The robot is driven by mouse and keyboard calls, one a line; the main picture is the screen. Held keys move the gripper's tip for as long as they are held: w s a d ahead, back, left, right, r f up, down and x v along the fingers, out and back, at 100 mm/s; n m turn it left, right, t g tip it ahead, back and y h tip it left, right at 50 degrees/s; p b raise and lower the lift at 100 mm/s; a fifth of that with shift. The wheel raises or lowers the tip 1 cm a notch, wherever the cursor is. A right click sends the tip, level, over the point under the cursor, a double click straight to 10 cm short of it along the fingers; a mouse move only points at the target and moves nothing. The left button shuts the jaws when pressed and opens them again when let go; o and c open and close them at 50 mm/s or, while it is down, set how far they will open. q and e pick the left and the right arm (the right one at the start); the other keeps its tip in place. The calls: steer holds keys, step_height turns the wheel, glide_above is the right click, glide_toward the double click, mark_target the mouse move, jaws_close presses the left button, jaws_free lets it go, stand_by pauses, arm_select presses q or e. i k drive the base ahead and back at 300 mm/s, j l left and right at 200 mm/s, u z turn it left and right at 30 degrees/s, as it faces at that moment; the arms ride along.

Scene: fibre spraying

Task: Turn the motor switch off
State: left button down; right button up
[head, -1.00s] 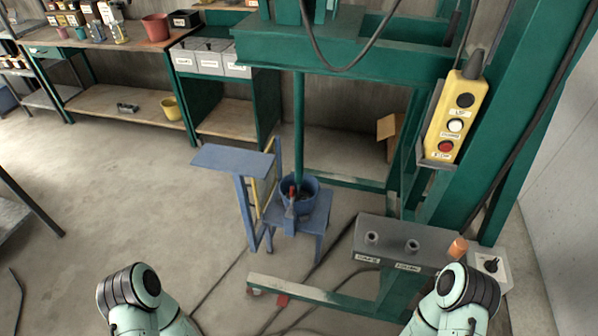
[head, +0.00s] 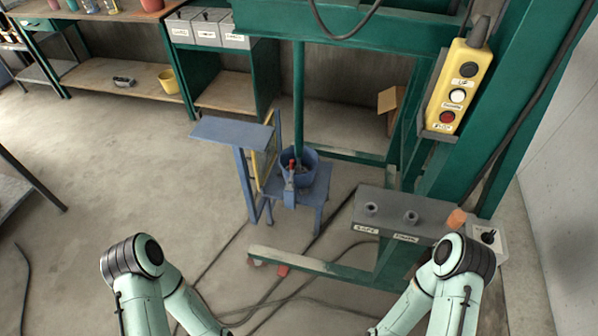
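A light grey switch box (head: 486,240) with a black rotary knob (head: 488,236) sits at the right end of the dark grey bench on the green frame, low on the right of the head view. It looks like the motor switch; its on or off position is too small to tell. A yellow control pendant (head: 459,88) with a black, a white and a red button hangs higher on the green post. Neither of my grippers is in view.
The dark grey bench (head: 391,209) carries two short sockets and an orange piece (head: 456,219) beside the switch box. A blue stand with a blue bucket (head: 298,168) is at the centre. Cables lie on the floor. Open floor is on the left.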

mark_target(488, 238)
steer(key=k+z, duration=0.1)
steer(key=z, duration=0.25)
steer(key=k+z, duration=0.1)
steer(key=z, duration=0.55)
steer(key=k+l, duration=0.05)
